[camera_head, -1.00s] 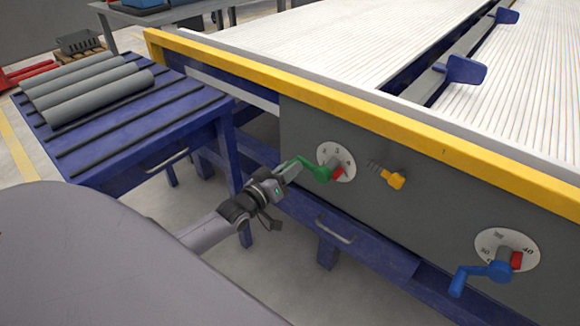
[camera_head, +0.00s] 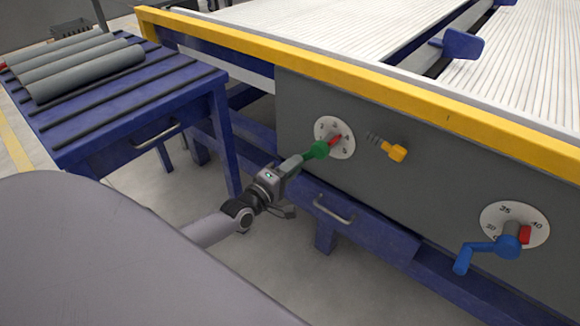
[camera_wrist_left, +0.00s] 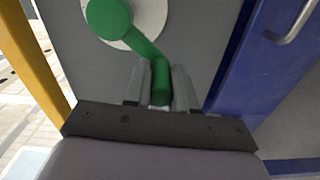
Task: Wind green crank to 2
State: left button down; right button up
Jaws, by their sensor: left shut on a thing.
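The green crank (camera_head: 318,150) sits on a round white dial (camera_head: 334,138) with numbers, on the grey panel. A red pointer (camera_head: 335,140) shows at its hub, aimed to the upper right; the numbers are too small to read surely. My left gripper (camera_head: 296,164) is shut on the crank's handle. In the left wrist view, the green crank (camera_wrist_left: 146,45) runs down from its hub, and its handle end lies between the two fingers of the left gripper (camera_wrist_left: 160,88). My right gripper is not in view.
A blue crank (camera_head: 488,250) with its own dial (camera_head: 515,217) is at the lower right. A drawer handle (camera_head: 334,210) is below. A blue table (camera_head: 110,120) with grey pipes (camera_head: 85,75) stands at left.

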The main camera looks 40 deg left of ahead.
pick_arm(q)
jog(key=d+r+n+b, duration=0.1)
jog(key=d+n, duration=1)
jog(key=n, duration=0.9)
jog(key=shift+s+r, duration=0.4)
jog(key=shift+s, duration=0.05)
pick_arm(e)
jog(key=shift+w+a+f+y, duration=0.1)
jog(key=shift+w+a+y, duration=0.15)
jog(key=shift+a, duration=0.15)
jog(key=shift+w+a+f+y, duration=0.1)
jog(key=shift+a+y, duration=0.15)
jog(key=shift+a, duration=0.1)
pick_arm(q)
jog(key=shift+d, duration=0.15)
jog(key=c, duration=0.9)
grip_release()
jog(key=shift+r, duration=0.1)
